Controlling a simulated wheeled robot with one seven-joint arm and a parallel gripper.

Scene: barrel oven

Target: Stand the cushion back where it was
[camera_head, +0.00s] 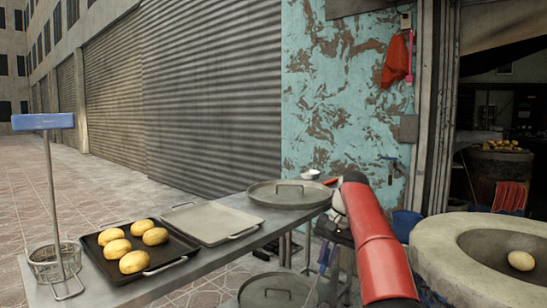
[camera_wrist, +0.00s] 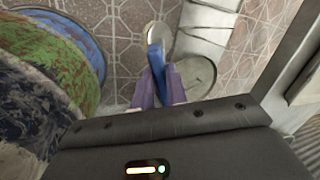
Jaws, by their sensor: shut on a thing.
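My gripper (camera_wrist: 160,85) has purple fingers and is shut on a narrow blue piece (camera_wrist: 155,62) in the wrist view. A pale, rounded end (camera_wrist: 158,33) shows beyond it. I take this held thing to be the cushion, seen nearly edge-on, but its full shape is hidden. In the head view my gripper (camera_head: 327,255) hangs below the red arm, past the right end of the table, and what it holds is too small to make out.
The metal table (camera_head: 235,245) bears a black tray (camera_head: 183,243) of buns, a grey tray (camera_head: 212,224) and a lid (camera_head: 290,194). A blue-topped stand (camera_head: 44,121) is at left. The stone oven rim (camera_head: 435,245) is at right, a bun (camera_head: 521,260) inside. A blue bucket (camera_head: 405,222) stands behind.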

